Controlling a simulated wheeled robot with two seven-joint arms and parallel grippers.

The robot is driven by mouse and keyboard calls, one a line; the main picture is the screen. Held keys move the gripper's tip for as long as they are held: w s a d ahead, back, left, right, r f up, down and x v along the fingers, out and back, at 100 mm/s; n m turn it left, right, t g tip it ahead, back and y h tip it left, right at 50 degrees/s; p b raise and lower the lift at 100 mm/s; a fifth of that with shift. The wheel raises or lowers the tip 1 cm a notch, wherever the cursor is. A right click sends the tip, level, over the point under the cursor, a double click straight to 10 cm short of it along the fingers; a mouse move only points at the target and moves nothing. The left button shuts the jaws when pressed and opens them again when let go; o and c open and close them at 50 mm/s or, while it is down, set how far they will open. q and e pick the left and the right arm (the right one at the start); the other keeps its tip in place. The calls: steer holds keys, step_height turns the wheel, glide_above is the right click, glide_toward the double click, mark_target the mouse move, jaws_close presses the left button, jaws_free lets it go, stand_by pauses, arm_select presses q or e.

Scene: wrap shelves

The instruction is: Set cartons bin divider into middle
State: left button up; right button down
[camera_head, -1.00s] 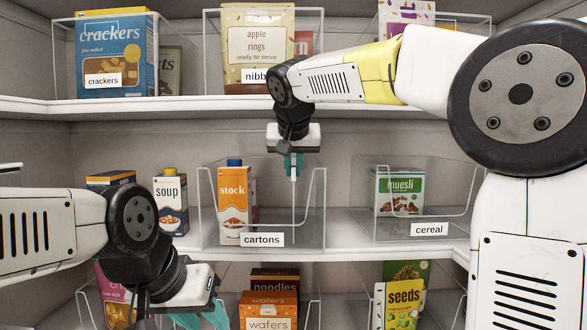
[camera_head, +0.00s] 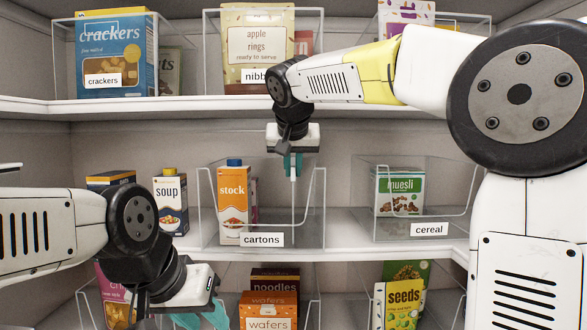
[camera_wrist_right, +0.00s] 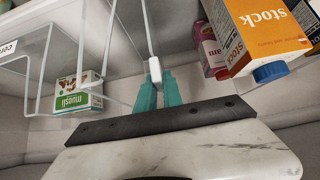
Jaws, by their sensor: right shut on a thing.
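The clear cartons bin (camera_head: 312,225) stands on the middle shelf, with a "cartons" label on its front. An orange stock carton (camera_head: 234,203) stands in its left part; it also shows in the right wrist view (camera_wrist_right: 262,32). My right gripper (camera_head: 293,166) is above the bin, its teal fingers shut on the white top tab of the clear divider (camera_head: 294,205). The tab between the fingers shows in the right wrist view (camera_wrist_right: 155,70). The divider hangs upright inside the bin, right of the stock carton; whether its lower edge touches the floor I cannot tell. My left gripper (camera_head: 185,318) is low at left, fingers partly cut off.
A cereal bin (camera_head: 440,205) with a muesli box (camera_head: 398,192) stands to the right. A soup carton (camera_head: 170,202) stands to the left. The upper shelf edge (camera_head: 180,106) runs behind my right arm. The lower shelf holds wafers (camera_head: 267,308) and seeds (camera_head: 398,305).

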steer(key=a, duration=0.7)
steer(key=shift+a, duration=0.1)
steer(key=c, duration=1.5)
jaws_free()
steer(key=v, duration=0.7)
steer(key=shift+s+r, duration=0.3)
steer(key=shift+s, duration=0.1)
